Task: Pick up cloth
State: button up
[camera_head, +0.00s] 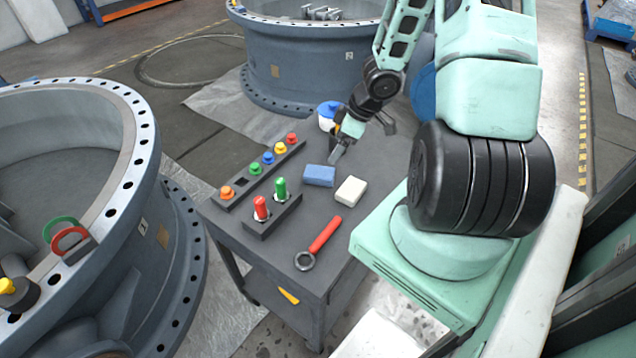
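No piece is plainly recognisable as a cloth. Two small folded or block-like pieces lie side by side on the grey table (372,228): a blue one (319,176) and a white one (350,191) to its right and a little nearer. Either could be the cloth; I cannot tell which. My gripper (342,150) is above the far part of the table, just beyond the blue and white pieces and apart from them. It points downward. Its fingers are small and partly hidden by the wrist, so their opening is unclear. I see nothing held.
A strip of coloured knobs (254,174) runs along the table's left side. A blue-lidded white container (328,115) is behind my gripper. Large valve bodies (160,225) flank the table.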

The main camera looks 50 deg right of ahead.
aim_at(320, 172)
jog(key=b+x, duration=0.9)
jog(key=x, duration=0.2)
jog(key=shift+w+f, duration=0.2)
jog(key=shift+f, duration=0.15)
jog(key=shift+r, duration=0.1)
jog(key=c, duration=1.1)
jog(key=shift+r, duration=0.15)
jog(key=shift+c, duration=0.2)
notch_tip(320, 172, up, 10)
jog(key=p, duration=1)
